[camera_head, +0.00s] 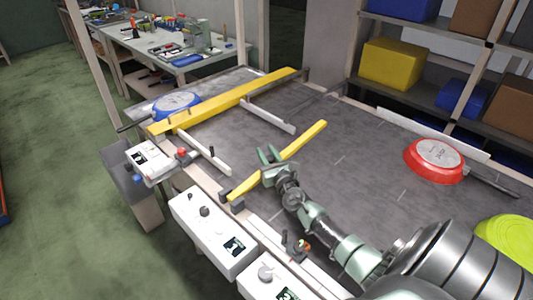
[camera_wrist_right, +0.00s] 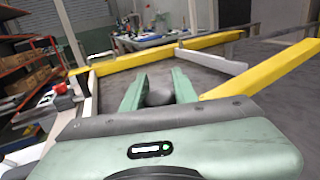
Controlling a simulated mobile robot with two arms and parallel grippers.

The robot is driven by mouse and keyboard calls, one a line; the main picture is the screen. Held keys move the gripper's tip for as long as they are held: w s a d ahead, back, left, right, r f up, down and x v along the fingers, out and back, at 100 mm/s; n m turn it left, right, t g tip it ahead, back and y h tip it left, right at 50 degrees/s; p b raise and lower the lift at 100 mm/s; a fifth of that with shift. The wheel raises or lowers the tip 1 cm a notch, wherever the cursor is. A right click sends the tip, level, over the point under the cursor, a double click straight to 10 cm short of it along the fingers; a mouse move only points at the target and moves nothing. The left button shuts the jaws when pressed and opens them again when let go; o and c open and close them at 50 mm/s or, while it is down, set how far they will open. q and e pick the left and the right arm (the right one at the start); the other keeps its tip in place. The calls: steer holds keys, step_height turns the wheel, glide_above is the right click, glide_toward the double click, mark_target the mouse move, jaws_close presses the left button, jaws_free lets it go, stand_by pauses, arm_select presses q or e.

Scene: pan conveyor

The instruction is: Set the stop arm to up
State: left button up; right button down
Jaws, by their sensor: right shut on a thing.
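The stop arm appears to be the shorter yellow bar (camera_head: 308,138), slanting from a dark mount at the conveyor's near edge out over the dark belt. How far it is raised is hard to tell. My right gripper (camera_head: 266,155) is at the middle of this bar and covers part of it. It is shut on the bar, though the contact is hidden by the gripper. In the right wrist view a dark rounded thing (camera_wrist_right: 159,90) shows between my fingers (camera_wrist_right: 158,84), and the yellow bar (camera_wrist_right: 265,72) runs off to the right. My left gripper is not in view.
A long yellow beam (camera_head: 230,97) crosses the belt's far left, near a blue pan (camera_head: 176,103). A red pan (camera_head: 434,160) and a lime pan (camera_head: 508,240) lie on the right. White control boxes (camera_head: 205,235) line the near edge. White rails (camera_head: 268,116) stand on the belt.

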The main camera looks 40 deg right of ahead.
steer(key=shift+a+r, duration=0.1)
stand_by(0.3)
steer(key=a+r+n+t+y+p, duration=0.1)
steer(key=a+r+n+t+p, duration=0.15)
steer(key=a+r+n, duration=0.65)
steer(key=s+a+r+n+t+y+b, duration=0.1)
steer(key=a+n+y, duration=0.4)
steer(key=a+n, duration=0.5)
steer(key=shift+s+a+r+n+t+b, duration=0.35)
steer(key=shift+a+r+t+b, duration=0.3)
steer(key=shift+r+t, duration=0.3)
steer(key=c, duration=1.1)
jaws_free()
